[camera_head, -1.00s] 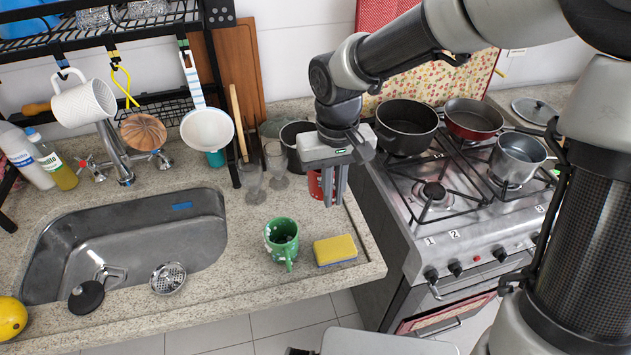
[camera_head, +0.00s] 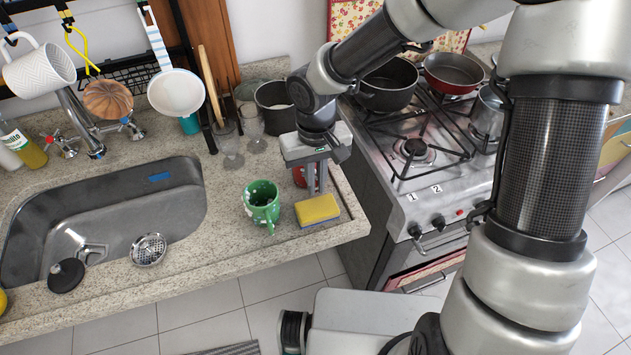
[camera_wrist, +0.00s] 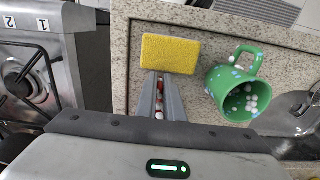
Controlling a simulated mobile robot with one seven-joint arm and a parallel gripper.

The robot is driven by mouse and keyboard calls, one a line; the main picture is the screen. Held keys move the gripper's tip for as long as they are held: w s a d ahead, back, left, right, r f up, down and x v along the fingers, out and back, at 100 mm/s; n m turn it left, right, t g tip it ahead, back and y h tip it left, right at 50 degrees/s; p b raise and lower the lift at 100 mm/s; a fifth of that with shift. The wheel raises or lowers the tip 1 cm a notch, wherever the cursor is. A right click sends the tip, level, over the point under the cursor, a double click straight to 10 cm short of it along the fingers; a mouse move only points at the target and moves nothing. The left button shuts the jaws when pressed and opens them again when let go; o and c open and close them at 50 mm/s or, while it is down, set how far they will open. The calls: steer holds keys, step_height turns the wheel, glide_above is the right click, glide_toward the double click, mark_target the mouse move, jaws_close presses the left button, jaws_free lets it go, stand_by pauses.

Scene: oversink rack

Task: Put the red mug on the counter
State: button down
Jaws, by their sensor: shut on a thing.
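The red mug (camera_head: 299,177) shows behind my gripper (camera_head: 316,188) in the head view, mostly hidden by it. My gripper points down and is shut on the mug, over the right end of the counter (camera_head: 225,205), just behind the yellow sponge. In the wrist view a little of the red mug (camera_wrist: 160,88) with white spots shows between the fingers (camera_wrist: 161,100). I cannot tell whether the mug's base touches the counter.
A green spotted mug (camera_head: 262,203) stands left of the yellow sponge (camera_head: 317,210). Glasses (camera_head: 231,150) and a dark pot (camera_head: 273,107) stand behind. The sink (camera_head: 110,220) is left; the stove (camera_head: 410,160) is right past the counter edge.

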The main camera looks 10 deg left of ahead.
steer(key=shift+f, duration=0.1)
steer(key=c, duration=1.9)
jaws_free()
step_height(320, 180, up, 12)
steer(key=p, duration=0.2)
steer(key=shift+r, duration=0.2)
